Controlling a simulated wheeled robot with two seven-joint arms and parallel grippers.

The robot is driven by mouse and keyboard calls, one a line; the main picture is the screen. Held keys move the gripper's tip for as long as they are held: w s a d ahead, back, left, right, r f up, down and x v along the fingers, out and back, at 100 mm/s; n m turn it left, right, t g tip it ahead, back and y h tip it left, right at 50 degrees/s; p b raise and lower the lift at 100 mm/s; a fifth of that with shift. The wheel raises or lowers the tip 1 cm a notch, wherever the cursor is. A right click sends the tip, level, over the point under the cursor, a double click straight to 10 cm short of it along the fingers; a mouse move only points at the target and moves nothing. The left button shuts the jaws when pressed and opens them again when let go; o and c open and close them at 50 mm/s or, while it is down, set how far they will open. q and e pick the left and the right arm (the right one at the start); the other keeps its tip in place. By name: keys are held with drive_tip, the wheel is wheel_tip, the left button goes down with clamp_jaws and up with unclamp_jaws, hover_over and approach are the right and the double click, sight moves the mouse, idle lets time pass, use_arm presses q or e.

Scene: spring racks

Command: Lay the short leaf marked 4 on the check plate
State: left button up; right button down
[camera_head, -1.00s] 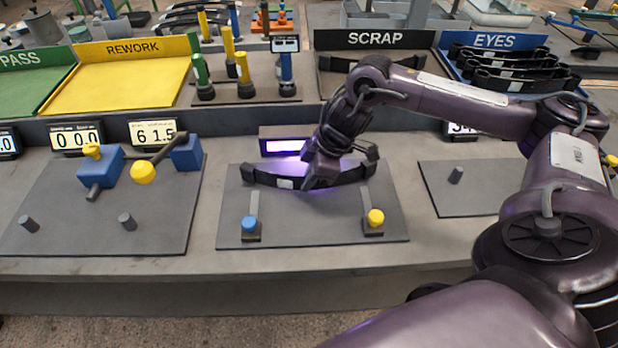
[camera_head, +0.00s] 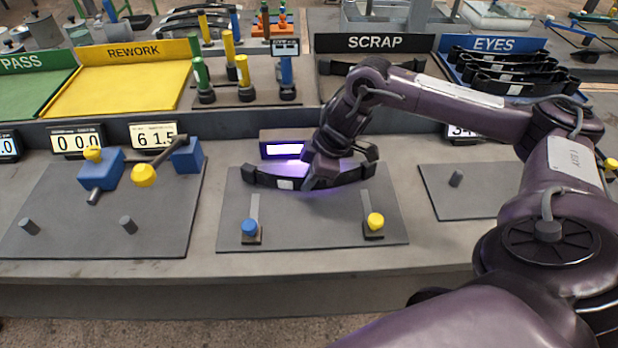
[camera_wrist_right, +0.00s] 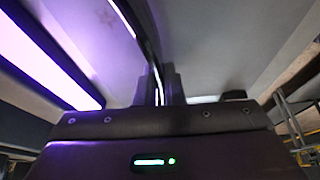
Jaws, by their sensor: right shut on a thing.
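A dark, slightly curved leaf (camera_head: 285,183) with a pale label lies across the upper part of the grey middle plate (camera_head: 310,225). The label's mark is too small to read. My right gripper (camera_head: 318,178) is shut on the leaf right of its label. I cannot tell if the leaf touches the plate or is just above it. In the right wrist view the fingers (camera_wrist_right: 160,92) grip a thin dark strip seen edge-on. My left gripper is not in view.
A lit purple lamp (camera_head: 285,148) stands behind the plate. A blue knob (camera_head: 250,227) and a yellow knob (camera_head: 375,221) stand at its front. A fixture plate (camera_head: 150,225) is at left. Scrap (camera_head: 375,42) and eyes (camera_head: 495,44) trays lie behind.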

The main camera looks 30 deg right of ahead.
drive_tip(key=shift+w+f, duration=0.1)
drive_tip(key=shift+w, duration=0.05)
drive_tip(key=c, duration=1.5)
unclamp_jaws()
drive_tip(key=shift+o, duration=0.6)
drive_tip(key=shift+f, duration=0.2)
drive_tip(key=o, duration=0.4)
drive_tip(key=shift+r, duration=0.2)
wheel_tip(320, 180, up, 8)
drive_tip(key=p, duration=0.8)
drive_tip(key=shift+f, duration=0.1)
drive_tip(key=shift+s+f, duration=0.1)
drive_tip(key=shift+s, duration=0.1)
